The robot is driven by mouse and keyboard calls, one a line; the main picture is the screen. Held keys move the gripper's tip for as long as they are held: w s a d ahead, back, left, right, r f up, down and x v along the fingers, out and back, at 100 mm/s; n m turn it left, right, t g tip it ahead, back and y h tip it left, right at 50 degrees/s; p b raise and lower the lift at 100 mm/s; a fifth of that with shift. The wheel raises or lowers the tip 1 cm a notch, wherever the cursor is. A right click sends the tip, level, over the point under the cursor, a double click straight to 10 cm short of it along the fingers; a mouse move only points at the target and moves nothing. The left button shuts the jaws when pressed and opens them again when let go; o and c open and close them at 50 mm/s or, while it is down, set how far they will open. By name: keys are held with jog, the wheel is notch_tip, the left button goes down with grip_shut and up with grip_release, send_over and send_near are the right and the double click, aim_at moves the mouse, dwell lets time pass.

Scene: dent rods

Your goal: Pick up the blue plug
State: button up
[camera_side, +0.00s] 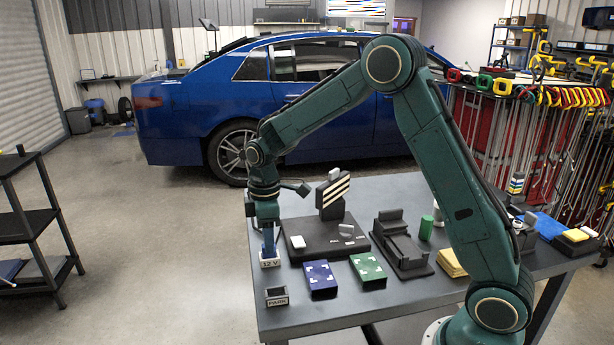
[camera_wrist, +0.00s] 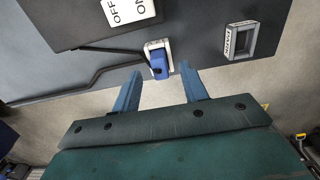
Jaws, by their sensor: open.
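The blue plug (camera_wrist: 159,69) sits in a white-rimmed socket (camera_wrist: 154,46) at the table edge, in the wrist view. In the side view this socket bears the label 12 V (camera_side: 270,263). My gripper (camera_wrist: 160,66) is open, with its two blue fingers apart, one to each side of the plug in the picture. No contact between fingers and plug shows. In the side view my gripper (camera_side: 268,240) points down just above the socket, and I cannot tell the plug from the blue fingers there.
An empty holder marked PARK (camera_side: 277,297) stands on the near left table corner; it also shows in the wrist view (camera_wrist: 240,40). A dark box with an ON/OFF plate (camera_wrist: 128,10) and a black cable (camera_wrist: 95,85) lie close by. Blue (camera_side: 320,278) and green (camera_side: 368,269) blocks stand nearby.

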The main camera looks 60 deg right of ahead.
jog(key=shift+f, duration=1.15)
grip_shut()
